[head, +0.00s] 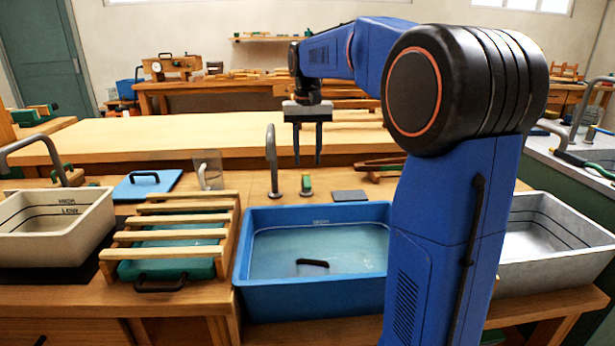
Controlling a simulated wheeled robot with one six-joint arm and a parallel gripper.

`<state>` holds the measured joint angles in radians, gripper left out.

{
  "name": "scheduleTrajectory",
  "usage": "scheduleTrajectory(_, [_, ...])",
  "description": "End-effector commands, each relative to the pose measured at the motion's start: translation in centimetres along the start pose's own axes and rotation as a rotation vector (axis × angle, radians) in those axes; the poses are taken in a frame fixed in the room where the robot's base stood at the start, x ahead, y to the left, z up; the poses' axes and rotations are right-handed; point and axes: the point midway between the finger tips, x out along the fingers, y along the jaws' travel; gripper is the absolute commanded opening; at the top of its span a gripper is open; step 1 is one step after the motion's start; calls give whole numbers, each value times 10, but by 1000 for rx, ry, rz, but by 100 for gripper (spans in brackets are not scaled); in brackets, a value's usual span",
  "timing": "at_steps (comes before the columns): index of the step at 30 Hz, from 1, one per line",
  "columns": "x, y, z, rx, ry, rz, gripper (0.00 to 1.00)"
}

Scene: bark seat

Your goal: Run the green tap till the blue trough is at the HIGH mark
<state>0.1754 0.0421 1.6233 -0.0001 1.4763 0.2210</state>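The blue trough (300,304) stands on the bench in front of me, partly hidden at right by my arm. Pale water (345,250) fills it to a line close to the HIGH mark (320,222) on the back wall; I cannot tell if it is exactly there. A dark handle-like piece (312,263) shows in the water. A grey spout (271,155) stands behind the trough; no stream shows. A small green-topped tap lever (306,184) stands right of the spout. My gripper (308,161) hangs above and behind the lever, fingers down and apart, empty.
A slatted wooden rack (180,222) over a green tray stands left of the trough. A cream basin (62,240) with marks is farther left, a grey basin (545,265) at right. A blue lid (147,186) and dark plate (350,196) lie behind.

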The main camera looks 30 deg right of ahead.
Motion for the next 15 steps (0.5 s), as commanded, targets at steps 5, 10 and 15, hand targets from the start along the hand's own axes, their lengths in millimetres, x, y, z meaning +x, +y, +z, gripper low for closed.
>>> scheduleTrajectory(5, [32, 0, 1, 0, -3, 1, 36])
scheduleTrajectory(10, [54, 0, 0, 0, -1, 0, 36])
scheduleTrajectory(15, [67, 0, 0, 0, -1, 0, 36])
